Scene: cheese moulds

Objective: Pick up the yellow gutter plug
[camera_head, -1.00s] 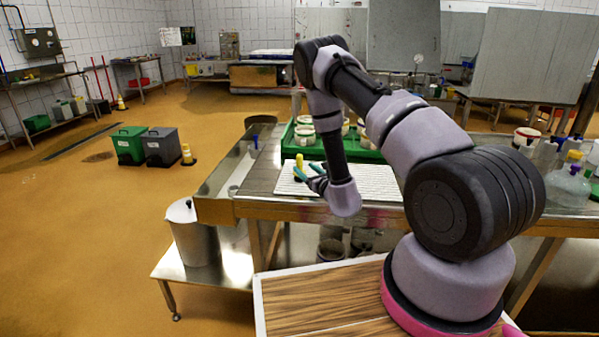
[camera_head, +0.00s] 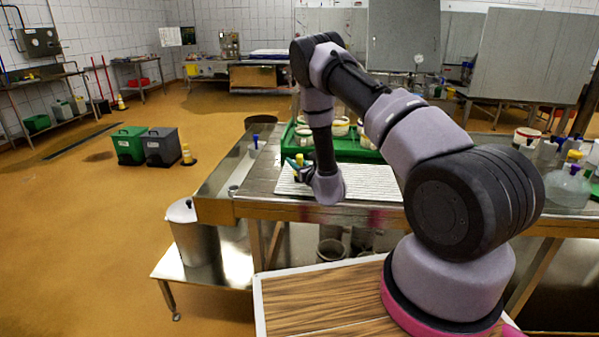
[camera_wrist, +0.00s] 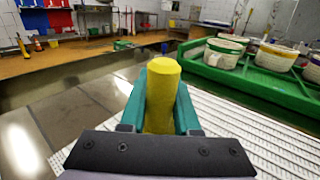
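The yellow gutter plug (camera_wrist: 162,90) stands upright between the two teal fingers of my gripper (camera_wrist: 161,105) in the wrist view. The fingers lie against its left and right sides, with no gap visible, and its rounded top rises a little above them. The plug's lower end is hidden behind the dark gripper body. In the head view my gripper (camera_head: 298,168) is low over the white ribbed mat, near its left end, and my wrist partly covers the plug. Whether the plug is clear of the mat cannot be told.
The white ribbed mat (camera_head: 372,186) lies on the steel table. Behind it a green tray (camera_wrist: 225,82) holds several white moulds, to the right in the wrist view. A blue-topped item (camera_head: 255,141) stands at the table's left. Bare steel (camera_wrist: 75,110) lies left of the mat.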

